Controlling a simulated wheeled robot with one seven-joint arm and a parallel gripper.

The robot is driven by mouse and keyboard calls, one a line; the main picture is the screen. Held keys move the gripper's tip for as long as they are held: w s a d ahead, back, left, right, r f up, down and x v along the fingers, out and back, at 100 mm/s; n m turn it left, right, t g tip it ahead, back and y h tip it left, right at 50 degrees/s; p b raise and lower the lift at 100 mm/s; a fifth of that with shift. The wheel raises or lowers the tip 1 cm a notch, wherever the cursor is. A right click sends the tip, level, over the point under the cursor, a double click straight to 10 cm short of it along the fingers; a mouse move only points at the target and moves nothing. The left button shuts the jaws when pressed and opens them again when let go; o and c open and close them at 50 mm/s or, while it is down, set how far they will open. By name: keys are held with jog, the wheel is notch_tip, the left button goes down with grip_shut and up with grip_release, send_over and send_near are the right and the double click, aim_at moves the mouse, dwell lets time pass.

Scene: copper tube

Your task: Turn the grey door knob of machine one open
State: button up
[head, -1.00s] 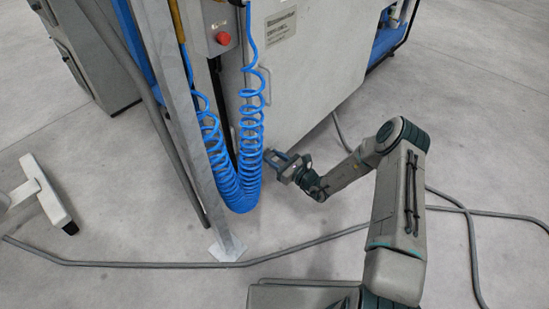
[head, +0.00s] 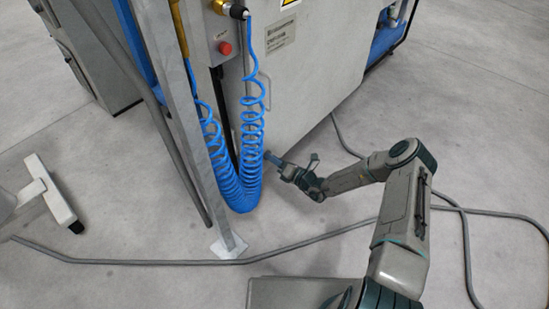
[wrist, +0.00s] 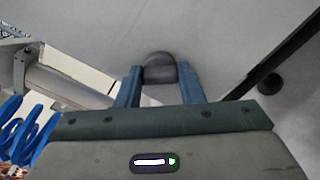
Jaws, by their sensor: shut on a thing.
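The dark grey door knob (wrist: 159,62) shows in the wrist view, set on the pale door face. My gripper (wrist: 160,78) is shut on it, with one blue finger on each side. In the head view my gripper (head: 270,157) is at the lower part of the door (head: 290,100) of the light grey machine, to the right of the blue coiled hoses. The knob itself is hidden there behind my fingers.
Blue coiled hoses (head: 240,190) hang close to the left of my gripper, beside a grey metal post (head: 197,150). Grey cables (head: 150,264) run across the floor. A red button (head: 225,48) sits above on the machine. The floor to the right is mostly open.

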jog(key=shift+f+m+p, duration=0.1)
jog(key=shift+m+p, duration=0.25)
jog(key=shift+m, duration=3.45)
jog(key=o, duration=1)
jog(key=p+v, duration=0.3)
jog(key=v, duration=1)
jog(key=shift+s+d, duration=0.25)
jog(key=shift+d, duration=0.05)
jog(key=shift+p, duration=0.3)
